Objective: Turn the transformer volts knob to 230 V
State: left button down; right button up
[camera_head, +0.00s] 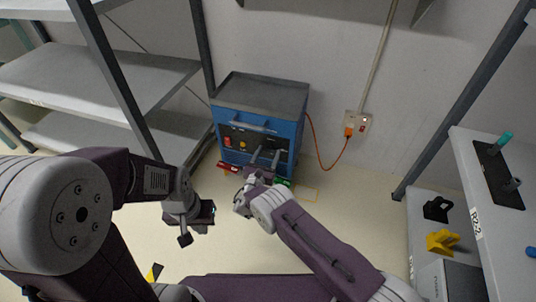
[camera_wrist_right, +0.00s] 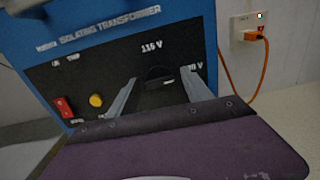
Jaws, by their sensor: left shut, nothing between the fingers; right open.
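The blue isolating transformer (camera_head: 298,128) stands on the floor against the wall. In the right wrist view its black front panel (camera_wrist_right: 60,75) carries a red switch (camera_wrist_right: 64,107), a yellow button (camera_wrist_right: 96,100), and the labels "115 V" and, partly hidden, one ending in "0 V". The dark volts knob (camera_wrist_right: 158,75) shows between my right gripper's fingers; its pointing direction cannot be read. My right gripper (camera_wrist_right: 159,80) is open, one finger each side of the knob, contact unclear. In the head view my right gripper (camera_head: 265,156) is at the panel. My left gripper (camera_head: 198,226) is shut and empty, left of it.
An orange cable runs from the transformer to a wall socket (camera_head: 357,122). Grey shelves (camera_head: 130,80) stand at the left. A white shelf unit (camera_head: 475,165) with black and yellow objects stands at the right. Red and green items lie at the transformer's foot.

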jog(key=p+v, duration=0.5)
jog(key=v, duration=0.4)
